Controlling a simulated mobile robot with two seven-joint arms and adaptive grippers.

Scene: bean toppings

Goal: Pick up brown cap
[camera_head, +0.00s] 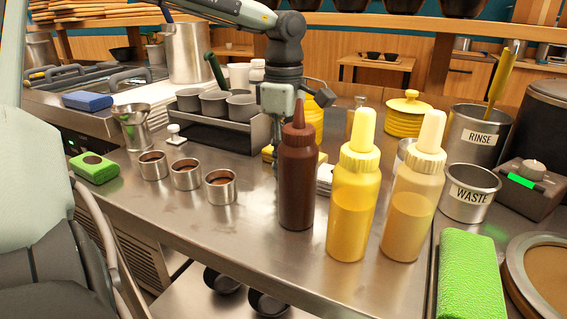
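The brown cap (299,131) is a pointed nozzle on top of a dark brown squeeze bottle (299,190). The bottle stands upright on the steel counter, left of two other squeeze bottles. My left gripper (277,150) comes down from above, just left of and behind the brown cap. The cap and bottle cover part of the gripper, so I cannot tell whether its fingers are open or shut. I see no clear contact with the cap. My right gripper is out of view.
Two yellow sauce bottles (354,210) with pale yellow caps stand close on the right. Three small metal cups (186,174) sit on the left. A metal rack (228,133) stands behind.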

